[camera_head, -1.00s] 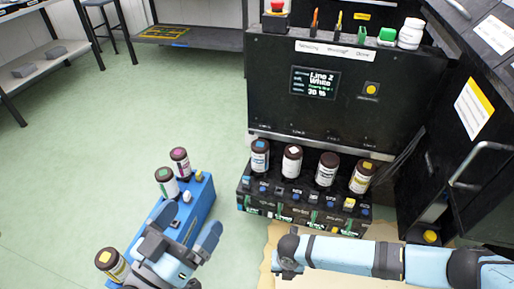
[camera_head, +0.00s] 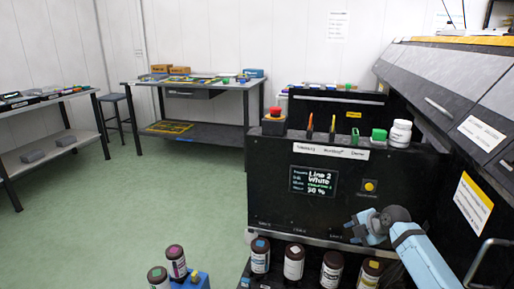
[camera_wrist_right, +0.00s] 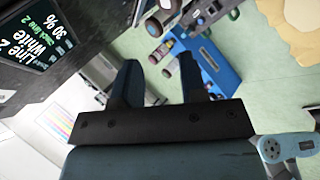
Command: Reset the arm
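My right gripper (camera_head: 362,228) is raised in front of the black machine's lower right panel. In the right wrist view its two fingers (camera_wrist_right: 160,84) are spread apart with nothing between them. My left gripper is not in the head view now. Brown ink bottles with white labels stand in a row below the machine: blue-topped (camera_head: 260,256), white-topped (camera_head: 293,263), another (camera_head: 331,270) and yellow-topped (camera_head: 370,273). A pink-topped bottle (camera_head: 176,262) and a green-topped bottle (camera_head: 158,278) stand at the blue carrier (camera_head: 200,282), which is mostly cut off.
The black machine (camera_head: 270,215) has a screen (camera_head: 313,181), a red button (camera_head: 275,112) and a white bottle (camera_head: 400,133) on top. A slanted dark cabinet (camera_head: 450,100) stands at right. A workbench (camera_head: 190,88) is at the back. Green floor (camera_head: 110,215) is open at left.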

